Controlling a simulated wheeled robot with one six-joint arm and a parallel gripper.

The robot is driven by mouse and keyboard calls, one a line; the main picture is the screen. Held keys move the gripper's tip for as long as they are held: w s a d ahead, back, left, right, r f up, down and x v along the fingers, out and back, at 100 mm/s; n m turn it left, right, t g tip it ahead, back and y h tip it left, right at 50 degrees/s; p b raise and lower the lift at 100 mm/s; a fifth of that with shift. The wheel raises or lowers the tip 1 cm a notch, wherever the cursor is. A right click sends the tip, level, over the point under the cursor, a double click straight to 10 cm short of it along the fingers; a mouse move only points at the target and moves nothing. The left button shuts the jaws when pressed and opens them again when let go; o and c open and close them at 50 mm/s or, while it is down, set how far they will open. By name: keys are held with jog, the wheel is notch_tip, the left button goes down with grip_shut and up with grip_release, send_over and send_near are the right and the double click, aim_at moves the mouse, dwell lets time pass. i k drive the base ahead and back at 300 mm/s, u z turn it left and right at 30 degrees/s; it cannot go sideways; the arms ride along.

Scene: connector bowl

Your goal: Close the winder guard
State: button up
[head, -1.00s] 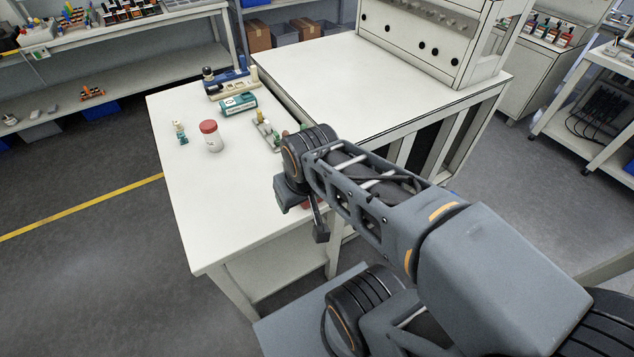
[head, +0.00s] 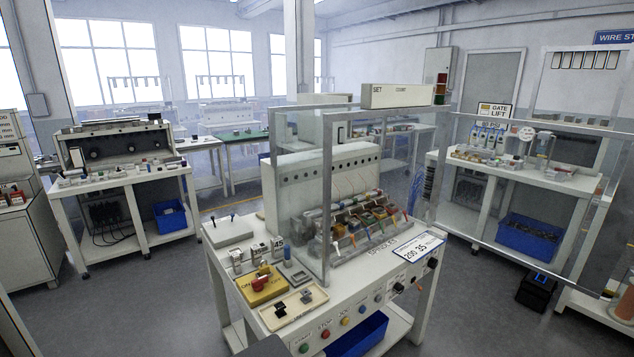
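The winder (head: 318,172) stands in the middle of the head view on a white bench, with a row of spindles and coloured bobbins (head: 365,218) in front of its pale housing. A clear side guard panel with a grey metal frame (head: 327,205) stands at its left. The clear winder guard door (head: 520,258) hangs out to the right from the right side of the winder, swung open. The front of the spindles is uncovered. My gripper is not in view now.
A bench with a blue bin (head: 527,238) stands behind the door. Floor shows at the front right.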

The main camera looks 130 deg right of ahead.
aim_at(617, 226)
jog(key=u, duration=5.3)
jog(key=i, duration=4.95)
jog(key=u, duration=1.9)
jog(key=i, duration=0.85)
jog(key=u, duration=0.85)
